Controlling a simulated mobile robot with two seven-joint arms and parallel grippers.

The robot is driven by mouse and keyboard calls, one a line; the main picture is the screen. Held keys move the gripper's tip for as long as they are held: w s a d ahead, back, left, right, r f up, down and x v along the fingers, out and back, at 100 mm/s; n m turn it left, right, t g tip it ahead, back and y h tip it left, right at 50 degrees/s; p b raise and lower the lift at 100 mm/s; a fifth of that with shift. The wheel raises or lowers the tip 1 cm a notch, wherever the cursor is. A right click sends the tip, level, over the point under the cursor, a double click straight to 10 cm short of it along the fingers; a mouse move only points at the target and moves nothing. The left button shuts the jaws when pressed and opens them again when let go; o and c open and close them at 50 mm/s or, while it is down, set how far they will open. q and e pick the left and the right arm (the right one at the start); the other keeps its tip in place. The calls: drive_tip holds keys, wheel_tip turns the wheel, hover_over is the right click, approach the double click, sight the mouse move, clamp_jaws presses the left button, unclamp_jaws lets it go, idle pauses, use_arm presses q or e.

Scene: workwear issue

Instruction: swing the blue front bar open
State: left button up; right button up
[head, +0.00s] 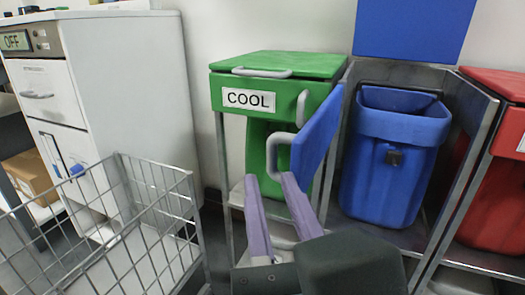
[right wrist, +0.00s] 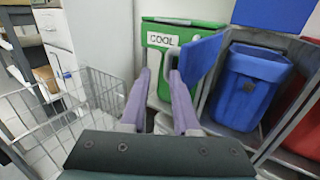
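The blue front bar (head: 317,130) stands swung out from the blue bin's frame, in front of the green unit's right side. Its grey handle (head: 271,152) faces left. The bar also shows in the right wrist view (right wrist: 202,58). Behind it, the blue bin (head: 390,175) stands exposed in its metal frame. My right gripper (head: 270,178) is open, its two purple fingers apart with nothing between them. The right fingertip is close to the handle's lower end; I cannot tell whether they touch. My left gripper is not in view.
The green unit marked COOL (head: 220,92) stands behind the bar. A raised blue panel (head: 413,28) is above the blue bin. A red bin (head: 492,190) is at right. A wire cart (head: 150,190) and a white cabinet (head: 130,80) stand at left.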

drive_tip(key=s+d, duration=0.1)
drive_tip(key=s, duration=0.9)
drive_tip(key=shift+s+f, duration=0.15)
drive_tip(key=shift+s, duration=0.05)
